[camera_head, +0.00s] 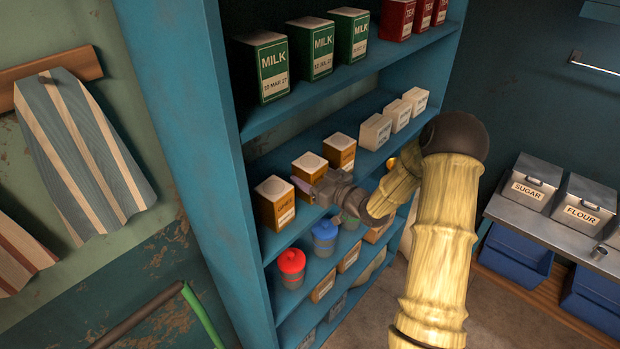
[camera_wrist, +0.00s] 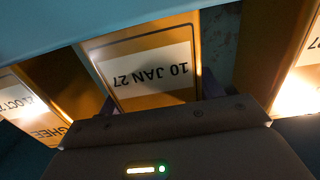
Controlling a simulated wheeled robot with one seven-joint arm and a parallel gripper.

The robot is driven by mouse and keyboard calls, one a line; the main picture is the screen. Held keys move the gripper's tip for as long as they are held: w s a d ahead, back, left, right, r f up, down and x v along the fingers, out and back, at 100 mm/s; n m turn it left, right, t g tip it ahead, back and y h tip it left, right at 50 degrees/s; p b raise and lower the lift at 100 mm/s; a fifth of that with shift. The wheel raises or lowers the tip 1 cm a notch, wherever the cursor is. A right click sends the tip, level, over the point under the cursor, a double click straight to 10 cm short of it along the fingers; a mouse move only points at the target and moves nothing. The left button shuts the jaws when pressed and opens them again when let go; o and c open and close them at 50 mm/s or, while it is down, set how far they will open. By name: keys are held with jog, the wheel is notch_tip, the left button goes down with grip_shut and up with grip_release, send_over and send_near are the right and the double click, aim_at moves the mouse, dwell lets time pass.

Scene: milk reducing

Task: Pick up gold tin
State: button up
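Three gold tins stand in a row on the middle shelf: a left tin (camera_head: 275,203) labelled GHEE, a middle tin (camera_head: 309,168) and a right tin (camera_head: 340,151). My gripper (camera_head: 305,187) is at the front of the middle tin and partly covers it. In the wrist view, the middle tin (camera_wrist: 150,68) fills the centre, its label reading 10 JAN 27 upside down. Dark fingers show low at both sides of this tin. The fingers look open around it; contact is hidden. The GHEE tin (camera_wrist: 30,110) and another gold tin (camera_wrist: 300,75) flank it.
Green milk tins (camera_head: 313,50) and red tins stand on the shelf above. White tins (camera_head: 376,131) stand right of the gold ones. Red (camera_head: 291,262) and blue (camera_head: 324,233) lidded jars are below. The shelf unit's blue side panel (camera_head: 205,150) is at left.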

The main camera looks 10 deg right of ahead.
jog(key=shift+c, duration=0.7)
jog(key=shift+r, duration=0.1)
jog(key=shift+r, duration=0.15)
notch_tip(320, 180, up, 10)
jog(key=b, duration=0.4)
jog(key=shift+f, duration=0.25)
jog(key=shift+r, duration=0.1)
